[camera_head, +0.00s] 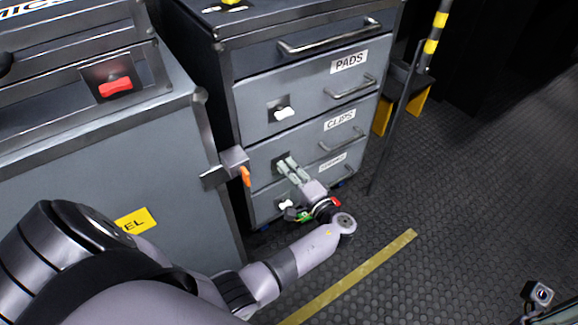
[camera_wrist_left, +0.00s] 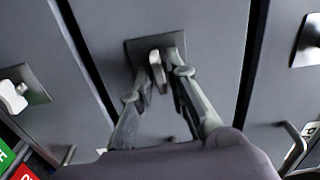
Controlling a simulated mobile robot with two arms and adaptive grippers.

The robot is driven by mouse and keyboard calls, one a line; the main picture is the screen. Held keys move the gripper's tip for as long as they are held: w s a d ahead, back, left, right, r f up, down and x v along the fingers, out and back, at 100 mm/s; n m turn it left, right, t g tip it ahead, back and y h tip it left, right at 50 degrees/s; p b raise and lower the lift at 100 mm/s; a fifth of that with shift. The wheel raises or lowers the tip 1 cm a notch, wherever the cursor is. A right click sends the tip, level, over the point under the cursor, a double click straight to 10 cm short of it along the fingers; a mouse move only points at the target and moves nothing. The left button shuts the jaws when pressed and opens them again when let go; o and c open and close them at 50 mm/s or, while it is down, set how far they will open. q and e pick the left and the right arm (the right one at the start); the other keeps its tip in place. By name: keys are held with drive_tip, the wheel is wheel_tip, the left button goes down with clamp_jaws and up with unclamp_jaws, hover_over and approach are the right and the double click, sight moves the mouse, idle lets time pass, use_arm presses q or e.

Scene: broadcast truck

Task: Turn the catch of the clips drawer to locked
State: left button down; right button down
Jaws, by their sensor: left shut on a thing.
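The clips drawer (camera_head: 258,160) is the grey middle front with the "CLIPS" label (camera_head: 339,120) in the head view. My left gripper (camera_head: 285,163) reaches its left part and covers most of the catch there. In the left wrist view the catch (camera_wrist_left: 157,72) is a pale lever on a dark square plate (camera_wrist_left: 136,50). It stands between the two fingers of my left gripper (camera_wrist_left: 158,75), which are shut on it. The lever runs roughly up and down in that view; whether it is locked I cannot tell.
The pads drawer above has a white catch (camera_head: 285,113); the drawer below has another (camera_head: 287,204). Bar handles, like the clips handle (camera_head: 343,138), stick out at right. An orange-tipped latch (camera_head: 245,176) juts from the left cabinet. The floor at right (camera_head: 480,180) is mostly clear.

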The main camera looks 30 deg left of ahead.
use_arm(q)
drive_tip(key=shift+w+m, duration=0.1)
drive_tip(key=shift+m, duration=0.3)
drive_tip(key=c, duration=1.8)
unclamp_jaws()
drive_tip(key=shift+o, duration=0.2)
drive_tip(key=v, duration=0.7)
drive_tip(key=shift+d, duration=0.25)
